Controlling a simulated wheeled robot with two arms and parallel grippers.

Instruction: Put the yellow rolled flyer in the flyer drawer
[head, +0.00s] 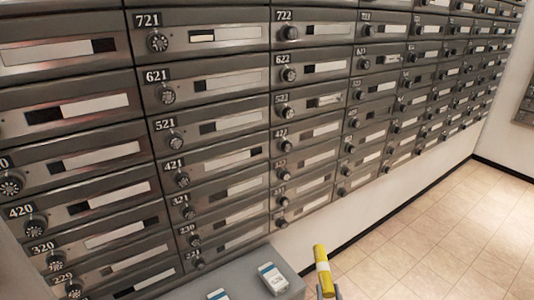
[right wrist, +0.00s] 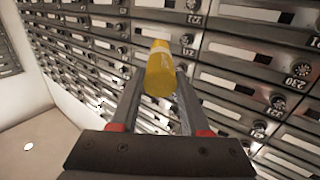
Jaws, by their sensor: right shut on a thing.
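The yellow rolled flyer (head: 322,272) has a pale band and stands nearly upright at the bottom of the head view. My right gripper (head: 327,291) is shut on its lower part; only the fingertips show there. In the right wrist view the flyer (right wrist: 160,70) sits between the two fingers of my right gripper (right wrist: 158,90), with mailboxes behind it. The flyer is apart from the grey cabinet top, to its right in the head view. I cannot make out a flyer drawer in these frames. My left gripper is not in view.
A wall of numbered metal mailboxes (head: 215,128) with round dials fills most of the head view. A grey surface (head: 240,278) below holds two small white-and-blue packs (head: 272,278) (head: 218,295). Tiled floor (head: 440,240) at the right is clear.

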